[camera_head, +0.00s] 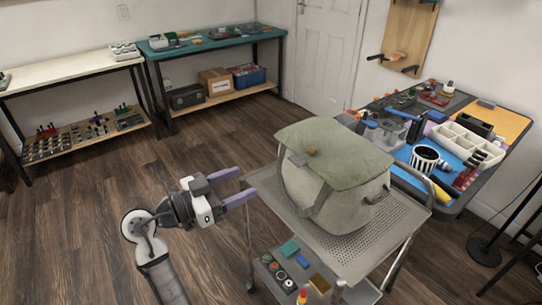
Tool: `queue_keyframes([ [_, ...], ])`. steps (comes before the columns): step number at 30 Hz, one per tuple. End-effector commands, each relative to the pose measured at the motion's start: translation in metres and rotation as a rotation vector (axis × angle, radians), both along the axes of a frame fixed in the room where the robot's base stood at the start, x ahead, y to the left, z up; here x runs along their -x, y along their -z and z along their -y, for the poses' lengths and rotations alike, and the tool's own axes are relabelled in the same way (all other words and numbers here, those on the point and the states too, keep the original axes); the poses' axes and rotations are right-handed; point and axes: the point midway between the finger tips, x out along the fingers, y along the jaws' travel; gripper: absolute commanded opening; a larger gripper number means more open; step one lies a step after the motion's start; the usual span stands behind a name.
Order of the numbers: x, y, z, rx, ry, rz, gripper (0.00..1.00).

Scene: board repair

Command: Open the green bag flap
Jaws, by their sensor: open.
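The green bag (326,202) stands upright on the top shelf of a grey metal cart. Its green flap (342,150) lies over the top and hangs a little down the front left side, so it looks closed. My gripper (240,186) is open and empty, left of the bag. Its two purple fingers point right toward the bag and look apart from it. The inside of the bag is hidden under the flap.
The cart (404,215) has a perforated top and a lower shelf with several small items. A crowded workbench (511,155) stands close behind it on the right. Two tables stand at the back left. The wooden floor (95,220) on the left is clear.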

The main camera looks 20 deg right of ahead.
Motion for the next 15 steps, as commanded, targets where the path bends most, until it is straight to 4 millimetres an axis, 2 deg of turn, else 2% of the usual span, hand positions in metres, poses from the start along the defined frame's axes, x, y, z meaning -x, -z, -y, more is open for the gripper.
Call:
queue_keyframes([
  [5,-0.004,-0.001,0.020,0.000,0.010,-0.002,0.62],
  [15,-0.024,-0.003,0.088,-0.001,0.008,-0.003,0.62],
])
